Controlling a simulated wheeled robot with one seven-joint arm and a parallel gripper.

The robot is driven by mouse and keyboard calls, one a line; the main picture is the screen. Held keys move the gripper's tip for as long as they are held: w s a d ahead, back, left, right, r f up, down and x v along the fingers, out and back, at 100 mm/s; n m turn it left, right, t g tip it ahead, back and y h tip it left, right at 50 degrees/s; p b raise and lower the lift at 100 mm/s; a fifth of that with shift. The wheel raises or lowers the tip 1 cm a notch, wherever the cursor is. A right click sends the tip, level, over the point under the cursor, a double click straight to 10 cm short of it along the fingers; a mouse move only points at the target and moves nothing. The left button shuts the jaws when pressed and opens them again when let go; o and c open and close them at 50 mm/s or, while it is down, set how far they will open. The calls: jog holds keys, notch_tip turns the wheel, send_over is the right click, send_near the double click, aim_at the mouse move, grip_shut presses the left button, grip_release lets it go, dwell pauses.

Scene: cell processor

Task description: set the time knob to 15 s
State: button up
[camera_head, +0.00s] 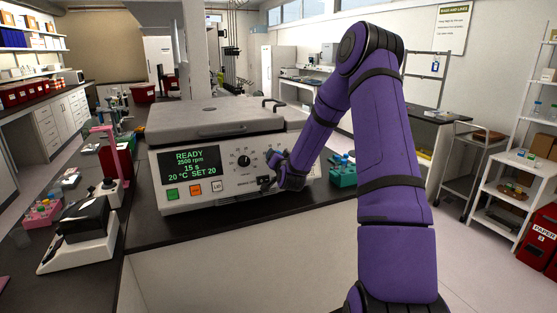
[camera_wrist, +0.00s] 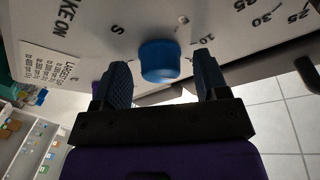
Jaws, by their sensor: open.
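The cell processor (camera_head: 215,120) is a grey-white benchtop box with a sloped front panel. Its green-lit display (camera_head: 189,164) reads READY, 2500 rpm, 15 s, 20 °C SET 20. A black dial knob (camera_head: 243,160) with a ring of marks sits right of the display. My gripper (camera_head: 267,182) is at the panel's right part, and the arm hides what is behind it in the head view. In the wrist view my gripper (camera_wrist: 161,72) is open, with one finger each side of a blue knob (camera_wrist: 159,58). Gaps show between knob and fingers. Upside-down numbers and an S are printed nearby.
Green, orange and white buttons (camera_head: 194,189) lie under the display. A black-and-white device (camera_head: 85,232) stands on the bench at left, and a teal rack (camera_head: 342,172) stands right of the processor. The dark bench edge runs in front.

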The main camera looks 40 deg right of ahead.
jog(key=v, duration=1)
jog(key=shift+s+a, duration=0.2)
jog(key=shift+s, duration=0.15)
